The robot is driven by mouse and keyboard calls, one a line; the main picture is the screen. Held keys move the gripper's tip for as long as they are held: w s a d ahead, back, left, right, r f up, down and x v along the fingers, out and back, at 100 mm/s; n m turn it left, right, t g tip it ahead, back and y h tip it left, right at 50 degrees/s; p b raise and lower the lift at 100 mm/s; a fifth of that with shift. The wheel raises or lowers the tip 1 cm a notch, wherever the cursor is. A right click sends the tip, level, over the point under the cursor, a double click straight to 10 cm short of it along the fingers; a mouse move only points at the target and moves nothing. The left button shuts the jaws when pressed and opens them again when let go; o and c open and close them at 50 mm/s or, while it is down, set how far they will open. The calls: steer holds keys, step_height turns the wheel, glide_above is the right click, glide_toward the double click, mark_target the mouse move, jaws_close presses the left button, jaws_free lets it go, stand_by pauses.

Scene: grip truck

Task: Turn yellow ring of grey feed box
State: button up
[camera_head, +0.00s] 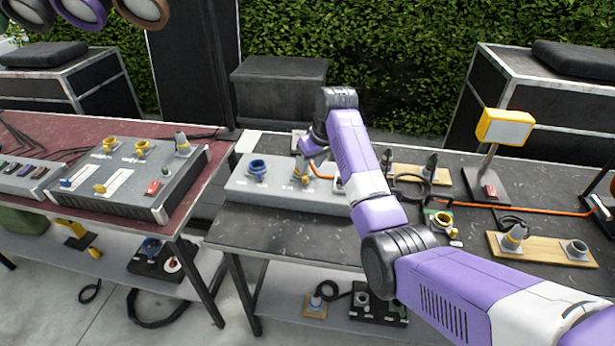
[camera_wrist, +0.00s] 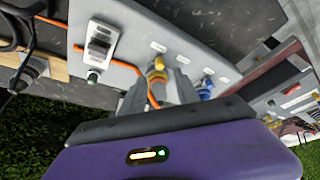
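The grey feed box (camera_head: 280,198) lies on the dark table in the middle of the head view; its top also shows in the wrist view (camera_wrist: 195,40). Its yellow ring (camera_head: 302,172) is on the top face, right of a blue ring (camera_head: 257,168). My gripper (camera_head: 307,160) points down at the yellow ring. In the wrist view the yellow ring (camera_wrist: 157,76) shows between and just beyond my fingertips. The fingers stand apart on either side; I cannot tell whether they touch it. An orange cable (camera_wrist: 151,96) runs close by the left finger.
The blue ring (camera_wrist: 205,87) lies right of my fingers in the wrist view. A switch plate (camera_wrist: 101,42) is to their left.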

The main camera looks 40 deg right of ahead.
mark_target(305, 177)
steer(key=shift+p+x, duration=0.3)
steer(key=shift+x, duration=3.2)
steer(key=shift+c, duration=0.5)
jaws_close()
